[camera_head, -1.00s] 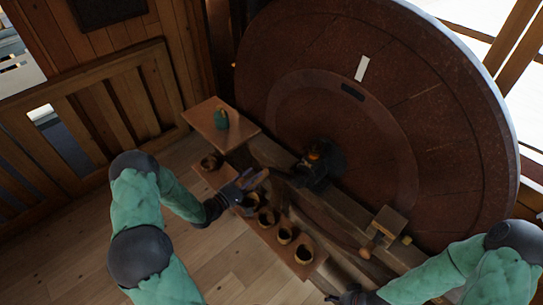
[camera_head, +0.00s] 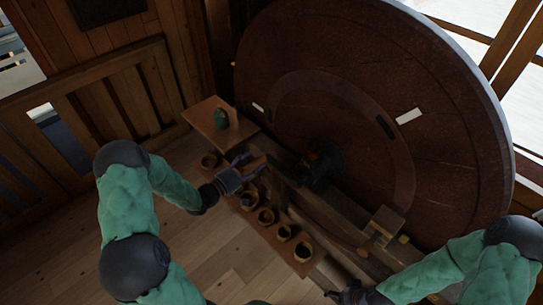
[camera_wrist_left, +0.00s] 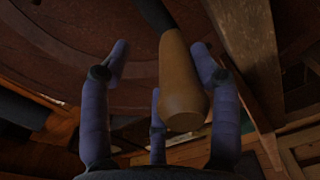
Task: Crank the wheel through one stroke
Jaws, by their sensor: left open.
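The large reddish-brown wheel (camera_head: 340,60) fills the upper middle and right of the head view. It carries a white mark (camera_head: 408,116) and a dark slot on its face. A tan wooden crank handle (camera_wrist_left: 184,85) on a dark arm shows in the left wrist view; it also shows in the head view (camera_head: 257,163). My left gripper (camera_head: 248,164) is open around the handle, whose end lies between the purple fingers; I cannot tell whether they touch it. My right gripper (camera_head: 348,294) is low at the wheel's frame, partly hidden; its jaws are unclear.
Several small round pots stand on a lower board (camera_head: 302,268) beside the handle. A wooden block (camera_head: 387,220) sits on the frame at right. A railing (camera_head: 85,112) stands at left; floor is bare below it.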

